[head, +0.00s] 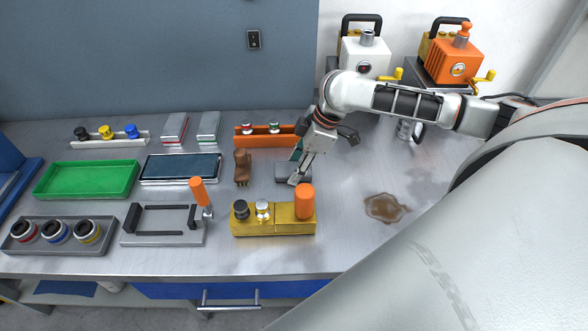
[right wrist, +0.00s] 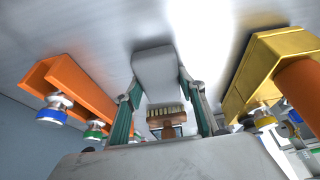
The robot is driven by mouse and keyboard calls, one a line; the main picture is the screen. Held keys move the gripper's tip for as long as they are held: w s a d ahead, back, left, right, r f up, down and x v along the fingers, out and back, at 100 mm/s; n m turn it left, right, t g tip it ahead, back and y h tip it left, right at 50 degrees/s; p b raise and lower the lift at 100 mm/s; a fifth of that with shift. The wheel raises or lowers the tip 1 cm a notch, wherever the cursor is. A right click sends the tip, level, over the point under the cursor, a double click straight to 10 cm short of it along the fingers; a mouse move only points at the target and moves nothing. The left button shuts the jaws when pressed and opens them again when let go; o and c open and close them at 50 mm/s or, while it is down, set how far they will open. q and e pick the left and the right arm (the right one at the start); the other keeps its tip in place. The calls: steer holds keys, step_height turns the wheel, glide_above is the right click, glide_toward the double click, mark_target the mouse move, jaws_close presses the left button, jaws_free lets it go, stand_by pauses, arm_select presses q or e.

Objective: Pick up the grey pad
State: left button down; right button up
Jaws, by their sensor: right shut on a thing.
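The grey pad (head: 283,174) is a small block on the steel bench, behind the yellow block and right of the brown brush. In the right wrist view the pad (right wrist: 155,66) sits between my fingertips. My right gripper (head: 298,176) reaches down from the upper right and is shut on the pad; it also shows in the right wrist view (right wrist: 160,88), with a finger on each side of the pad. The gripper hides part of the pad in the head view. I cannot tell whether the pad touches the bench. My left gripper is not in view.
A brown brush (head: 242,167) stands left of the pad. An orange rack (head: 258,140) is behind it and a yellow block (head: 272,227) with an orange cylinder in front. A brown stain (head: 385,207) lies on the bench to the right, with clear surface around it.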

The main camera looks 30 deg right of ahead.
mark_target(295, 167)
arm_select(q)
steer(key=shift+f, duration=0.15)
arm_select(e)
steer(key=shift+f, duration=0.15)
